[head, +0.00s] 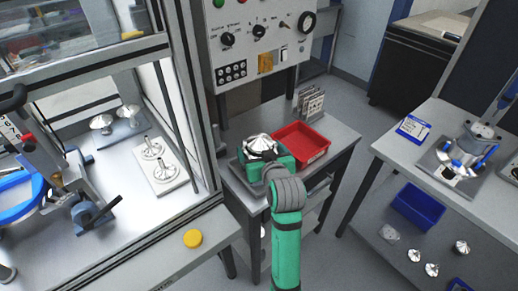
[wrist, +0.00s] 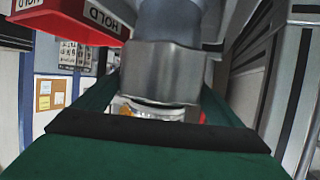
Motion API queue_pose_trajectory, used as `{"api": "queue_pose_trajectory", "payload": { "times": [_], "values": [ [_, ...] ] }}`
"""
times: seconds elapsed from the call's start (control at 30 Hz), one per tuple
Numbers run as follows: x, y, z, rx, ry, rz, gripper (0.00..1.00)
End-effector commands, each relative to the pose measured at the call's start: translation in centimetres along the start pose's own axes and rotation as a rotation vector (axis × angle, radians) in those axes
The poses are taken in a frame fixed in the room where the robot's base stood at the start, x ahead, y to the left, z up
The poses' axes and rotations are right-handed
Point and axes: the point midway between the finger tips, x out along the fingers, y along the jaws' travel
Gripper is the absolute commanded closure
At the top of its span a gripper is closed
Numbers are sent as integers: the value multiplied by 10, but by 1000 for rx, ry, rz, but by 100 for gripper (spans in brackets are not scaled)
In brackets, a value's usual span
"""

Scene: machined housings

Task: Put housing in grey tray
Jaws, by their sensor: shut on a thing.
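A shiny metal housing (head: 261,143) with a cone-shaped top shows at my gripper (head: 265,158) over the small table in the head view. My gripper is shut on it. In the wrist view the grey metal of the housing (wrist: 160,70) sits between the green fingers. A grey tray (head: 238,174) shows partly at the left of and below my gripper. My gripper and the housing hide most of it, and I cannot tell whether the housing touches it.
A red bin (head: 301,146) stands just right of my gripper, and its HOLD label shows in the wrist view (wrist: 70,15). A card rack (head: 310,103) stands behind it. A control panel (head: 262,40) rises behind the table. A framed enclosure with more housings (head: 152,150) is at left.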

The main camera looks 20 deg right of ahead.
Motion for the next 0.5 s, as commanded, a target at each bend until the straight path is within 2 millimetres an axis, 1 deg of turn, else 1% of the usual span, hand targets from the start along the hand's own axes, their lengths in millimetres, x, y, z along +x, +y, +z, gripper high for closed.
{"api": "queue_pose_trajectory", "payload": {
  "times": [0.03, 0.07, 0.1, 0.37, 0.43, 0.5],
  "values": [
    [0, 0, -1, -1, 6, 0, 73],
    [0, 0, 1, 0, 0, 0, 4],
    [0, 0, 1, 0, 0, 0, 0],
    [0, -1, -1, -1, 0, -1, 0],
    [-4, -2, -2, -1, -1, -3, 0],
    [-12, -2, -2, 0, 1, -3, 0]
  ]
}}
